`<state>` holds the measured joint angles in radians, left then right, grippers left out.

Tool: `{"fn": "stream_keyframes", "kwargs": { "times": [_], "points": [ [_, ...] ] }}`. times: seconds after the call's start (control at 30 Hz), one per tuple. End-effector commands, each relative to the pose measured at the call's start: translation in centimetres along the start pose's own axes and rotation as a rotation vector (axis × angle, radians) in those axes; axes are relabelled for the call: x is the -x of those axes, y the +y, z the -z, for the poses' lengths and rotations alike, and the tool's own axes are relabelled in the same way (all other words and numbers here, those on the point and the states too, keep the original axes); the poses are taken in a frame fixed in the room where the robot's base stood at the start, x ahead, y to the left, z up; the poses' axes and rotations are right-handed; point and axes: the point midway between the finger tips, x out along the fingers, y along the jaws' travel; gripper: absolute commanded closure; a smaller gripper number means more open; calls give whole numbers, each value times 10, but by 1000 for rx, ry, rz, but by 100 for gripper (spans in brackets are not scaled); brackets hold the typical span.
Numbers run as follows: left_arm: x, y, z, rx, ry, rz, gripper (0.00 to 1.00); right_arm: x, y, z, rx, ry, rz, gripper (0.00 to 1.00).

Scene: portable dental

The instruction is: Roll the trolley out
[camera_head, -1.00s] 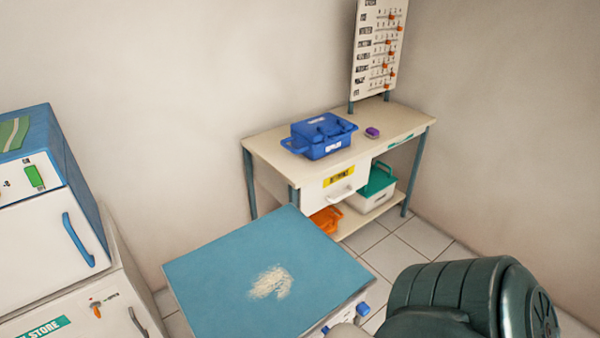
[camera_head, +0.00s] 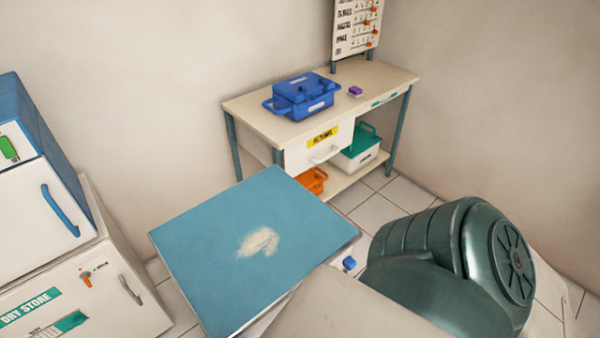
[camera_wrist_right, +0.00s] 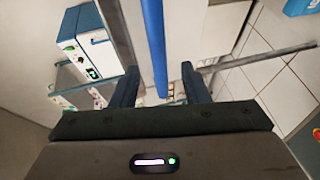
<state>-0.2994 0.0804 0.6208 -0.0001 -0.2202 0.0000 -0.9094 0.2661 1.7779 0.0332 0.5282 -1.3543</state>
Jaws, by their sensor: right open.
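What looks like the trolley is a blue flat-topped unit (camera_head: 205,240) with a pale smear on top, at the lower middle of the head view. A small blue knob (camera_head: 349,263) shows by its right edge. My right gripper (camera_wrist_right: 160,68) is open in the right wrist view. A long blue bar (camera_wrist_right: 154,40) runs between its fingers in the picture, with gaps on both sides. I cannot tell whether the bar is part of the trolley or how deep it lies. Neither gripper's fingers show in the head view.
A workbench (camera_head: 255,117) stands by the back wall with a blue case (camera_head: 303,95) on it. Under it are an orange bin (camera_head: 312,181) and a green-lidded box (camera_head: 360,150). White cabinets (camera_head: 80,285) stand at the left. Tiled floor (camera_head: 375,205) shows before the bench.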

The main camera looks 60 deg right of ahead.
Motion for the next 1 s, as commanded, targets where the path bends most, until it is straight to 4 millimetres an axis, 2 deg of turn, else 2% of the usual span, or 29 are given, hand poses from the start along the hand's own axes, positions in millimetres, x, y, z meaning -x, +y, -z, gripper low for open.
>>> {"fn": "stream_keyframes", "kwargs": {
  "times": [0.1, 0.3, 1.0],
  "points": [
    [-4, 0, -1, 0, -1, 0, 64, 22, -2, 0, 0, 1, 4, 59],
    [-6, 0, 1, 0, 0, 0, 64, 41, -1, 0, 0, 0, 1, 59],
    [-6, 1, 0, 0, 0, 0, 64, 43, -4, -1, -6, -4, 7, 59]
  ]
}}
